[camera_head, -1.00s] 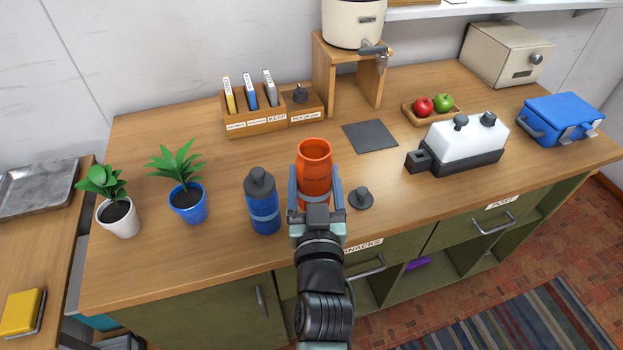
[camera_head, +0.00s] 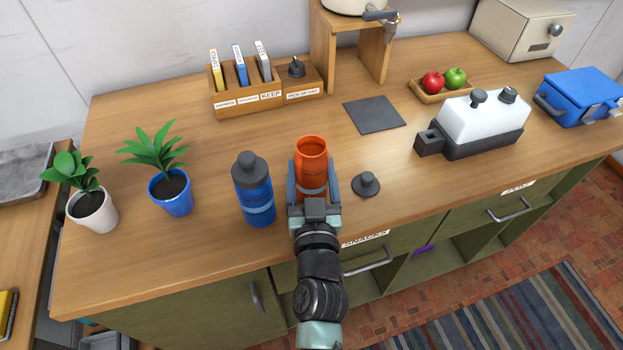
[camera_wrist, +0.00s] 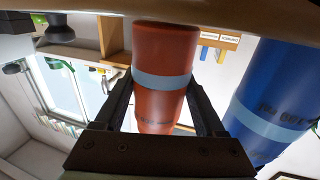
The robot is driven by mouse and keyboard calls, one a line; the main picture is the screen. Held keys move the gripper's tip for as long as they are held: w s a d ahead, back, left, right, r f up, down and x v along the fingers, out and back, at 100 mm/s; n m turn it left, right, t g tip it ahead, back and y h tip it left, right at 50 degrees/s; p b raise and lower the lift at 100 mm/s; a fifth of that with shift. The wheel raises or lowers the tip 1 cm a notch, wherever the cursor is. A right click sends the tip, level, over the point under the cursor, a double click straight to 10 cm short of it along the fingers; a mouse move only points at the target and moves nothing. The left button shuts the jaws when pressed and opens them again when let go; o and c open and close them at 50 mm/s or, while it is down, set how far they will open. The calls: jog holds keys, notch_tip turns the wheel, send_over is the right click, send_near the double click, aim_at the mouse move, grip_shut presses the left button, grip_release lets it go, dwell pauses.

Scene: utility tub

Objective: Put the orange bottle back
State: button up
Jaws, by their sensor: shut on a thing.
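The orange bottle (camera_head: 312,156) is upright, with its lid off and its mouth open at the top. My gripper (camera_head: 314,190) is shut on it from the front, one finger on each side. In the wrist view the orange bottle (camera_wrist: 164,75) fills the space between my fingers (camera_wrist: 165,105), with a pale band around it. I cannot tell whether its base touches the counter. A dark cap (camera_head: 367,182) with a knob lies on the counter just right of the bottle.
A blue bottle (camera_head: 255,190) stands capped close on the left. A dark square mat (camera_head: 375,115) lies behind to the right, before a wooden stand (camera_head: 322,50). A white dispenser (camera_head: 482,120) stands right. The counter between bottle and card holder (camera_head: 238,105) is clear.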

jog(key=shift+f, duration=0.2)
jog(key=shift+f, duration=0.15)
jog(key=o, duration=1.6)
jog(key=shift+s+d+b, duration=0.15)
jog(key=shift+s+b, duration=0.55)
jog(key=shift+s, duration=2.3)
jog(key=shift+s+d+b, duration=0.15)
jog(key=shift+s+b, duration=0.5)
jog(key=shift+s, duration=2.35)
